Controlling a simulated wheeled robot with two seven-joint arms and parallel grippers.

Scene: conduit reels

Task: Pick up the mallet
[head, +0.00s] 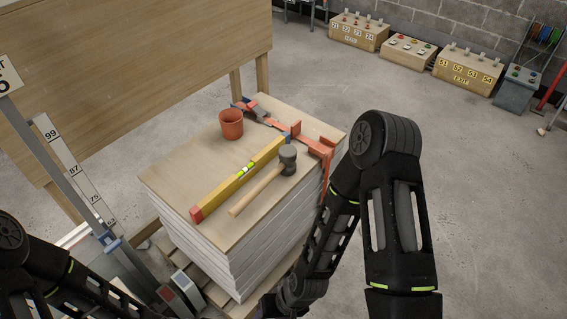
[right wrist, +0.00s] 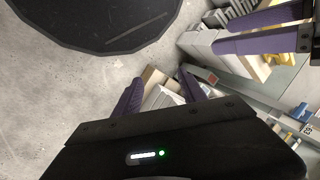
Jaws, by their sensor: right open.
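The mallet (head: 262,187) lies on top of a stack of boards (head: 190,185). Its dark grey head (head: 288,159) points away to the right and its pale wooden handle comes toward the near edge. My right arm stands to the right of the stack in the head view, with its gripper out of that view. In the right wrist view my right gripper (right wrist: 161,78) is open, with its two purple fingers apart and the mallet not visible. Two more purple fingers, apparently my left gripper (right wrist: 222,34), show there at the upper right. Their opening is unclear.
A yellow spirit level (head: 240,178) lies right beside the mallet. A red cup (head: 231,124) and an orange clamp (head: 318,147) are also on the stack. A wooden panel (head: 130,70) stands behind left, and a numbered upright scale (head: 72,165) is at the left. Floor at right is open.

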